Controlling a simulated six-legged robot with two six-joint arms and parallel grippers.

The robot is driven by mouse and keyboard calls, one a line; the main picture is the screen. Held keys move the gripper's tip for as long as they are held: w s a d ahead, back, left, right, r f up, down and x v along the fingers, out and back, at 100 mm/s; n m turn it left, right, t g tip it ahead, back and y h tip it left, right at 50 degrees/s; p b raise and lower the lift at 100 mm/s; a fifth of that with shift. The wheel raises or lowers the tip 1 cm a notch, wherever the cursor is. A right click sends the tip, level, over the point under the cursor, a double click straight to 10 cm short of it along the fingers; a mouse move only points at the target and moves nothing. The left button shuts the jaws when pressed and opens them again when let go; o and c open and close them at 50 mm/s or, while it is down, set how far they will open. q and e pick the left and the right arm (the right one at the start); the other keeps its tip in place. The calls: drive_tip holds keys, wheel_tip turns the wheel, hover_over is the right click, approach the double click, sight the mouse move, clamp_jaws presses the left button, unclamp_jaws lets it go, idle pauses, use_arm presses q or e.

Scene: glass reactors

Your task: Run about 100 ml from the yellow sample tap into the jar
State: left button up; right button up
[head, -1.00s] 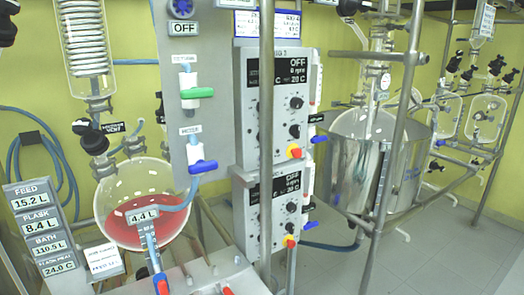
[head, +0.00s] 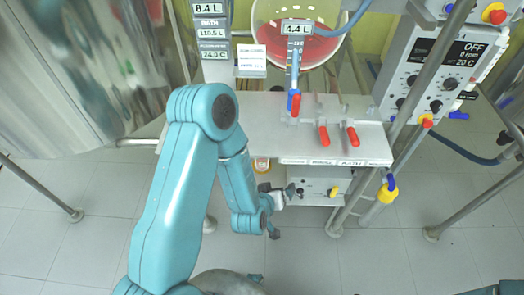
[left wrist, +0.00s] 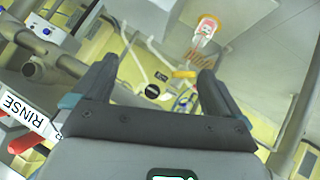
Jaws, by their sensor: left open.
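A small yellow tap handle (head: 334,191) is on the front of a pale box under the bench. A yellow bar-shaped handle (left wrist: 184,74) also shows in the left wrist view, beyond and between my fingers. A small jar-like vessel with an orange-yellow rim (head: 262,164) shows just below the bench's front edge. In the left wrist view a clear vessel with a reddish mark (left wrist: 206,28) is at the top; I cannot tell if it is the same jar. My left gripper (head: 280,208) is open and empty, left of the yellow handle.
The bench (head: 250,135) carries several red-handled valves (head: 324,136). A glass flask of red liquid (head: 300,35) is behind it. A pipe with a yellow end (head: 380,206) and metal legs stand to the right. The tiled floor in front is mostly clear.

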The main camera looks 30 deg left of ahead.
use_arm(q)
drive_tip(key=w+a+f+n+t+y+b, duration=0.5)
drive_tip(key=a+f+y+b, duration=0.4)
drive_tip(key=b, duration=1.8)
drive_tip(key=w+a+b, duration=0.1)
drive_tip(key=w+a, duration=0.3)
drive_tip(key=w, duration=0.3)
drive_tip(key=w+a+f+h+b, duration=0.1)
drive_tip(key=w+a, duration=0.3)
drive_tip(key=w, duration=0.3)
drive_tip(key=shift+a+f, duration=0.15)
drive_tip(key=shift+a, duration=0.2)
use_arm(e)
drive_tip(key=w+f, duration=0.1)
drive_tip(key=f, duration=1.4)
drive_tip(key=w+d+f+t, duration=0.1)
drive_tip(key=w+f, duration=0.1)
drive_tip(key=f, duration=1.4)
drive_tip(key=shift+w+d+f, duration=0.2)
drive_tip(key=shift+d+f, duration=0.05)
use_arm(q)
drive_tip(key=c, duration=0.9)
